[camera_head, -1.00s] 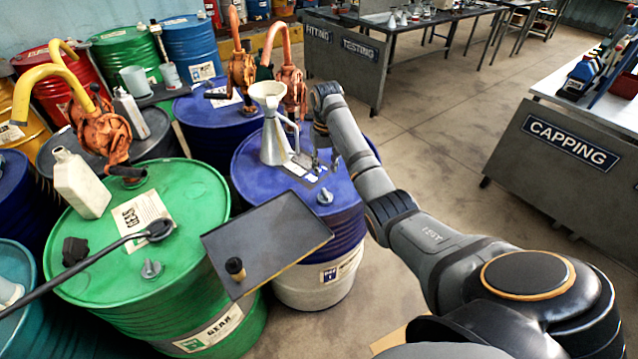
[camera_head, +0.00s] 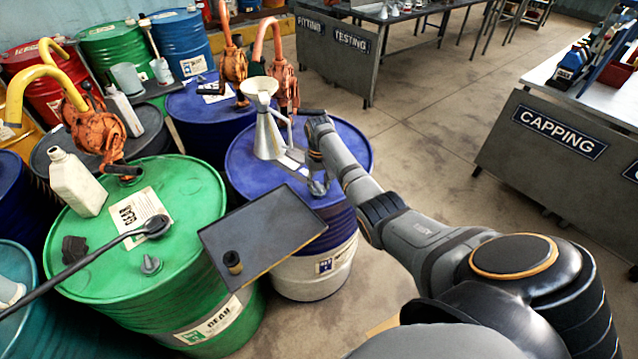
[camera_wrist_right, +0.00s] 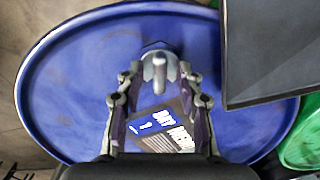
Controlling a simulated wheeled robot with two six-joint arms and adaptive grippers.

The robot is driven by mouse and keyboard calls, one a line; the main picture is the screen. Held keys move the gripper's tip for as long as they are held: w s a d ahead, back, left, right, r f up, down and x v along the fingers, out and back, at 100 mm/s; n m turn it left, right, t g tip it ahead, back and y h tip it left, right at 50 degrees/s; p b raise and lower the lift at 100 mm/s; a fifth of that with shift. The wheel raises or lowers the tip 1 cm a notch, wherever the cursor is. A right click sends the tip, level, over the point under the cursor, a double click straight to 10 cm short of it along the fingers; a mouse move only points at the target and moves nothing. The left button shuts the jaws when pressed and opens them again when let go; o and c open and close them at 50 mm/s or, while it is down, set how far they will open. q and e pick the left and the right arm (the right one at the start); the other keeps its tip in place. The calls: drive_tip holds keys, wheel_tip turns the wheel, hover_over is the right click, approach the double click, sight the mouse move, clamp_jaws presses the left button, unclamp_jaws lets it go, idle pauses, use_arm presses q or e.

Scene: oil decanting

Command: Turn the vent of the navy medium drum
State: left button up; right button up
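The navy medium drum (camera_head: 240,178) has a blue top and a pale lower body, and stands right of the green drum. Its vent (camera_wrist_right: 158,68), a grey winged knob, shows near the middle of the right wrist view; in the head view my arm and gripper hide it. My right gripper (camera_head: 317,188) points down over the drum top. In the wrist view its fingers (camera_wrist_right: 159,80) are apart, one on each side of the vent; I cannot tell whether they touch it. A label (camera_wrist_right: 165,130) lies on the drum top between the fingers. My left gripper is out of view.
A metal funnel jug (camera_head: 267,135) stands on the navy drum beside my gripper. A dark tray (camera_head: 270,225) with a small black cap juts in front. The green drum (camera_head: 190,200) carries a white bottle (camera_head: 78,185) and a long dark rod-like tool (camera_head: 100,255).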

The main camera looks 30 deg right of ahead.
clamp_jaws()
drive_tip(key=shift+r, duration=0.1)
drive_tip(key=shift+r+n+p, duration=0.1)
drive_tip(key=shift+n+p, duration=0.65)
drive_tip(key=shift+n, duration=0.35)
drive_tip(key=n+p, duration=0.1)
drive_tip(key=n, duration=0.3)
drive_tip(key=shift+d+n, duration=0.15)
drive_tip(key=shift+n, duration=0.15)
drive_tip(key=n+p, duration=0.1)
drive_tip(key=n, duration=0.4)
drive_tip(key=shift+w+d, duration=0.1)
drive_tip(key=shift+w, duration=0.05)
drive_tip(key=n, duration=0.6)
drive_tip(key=shift+w, duration=0.1)
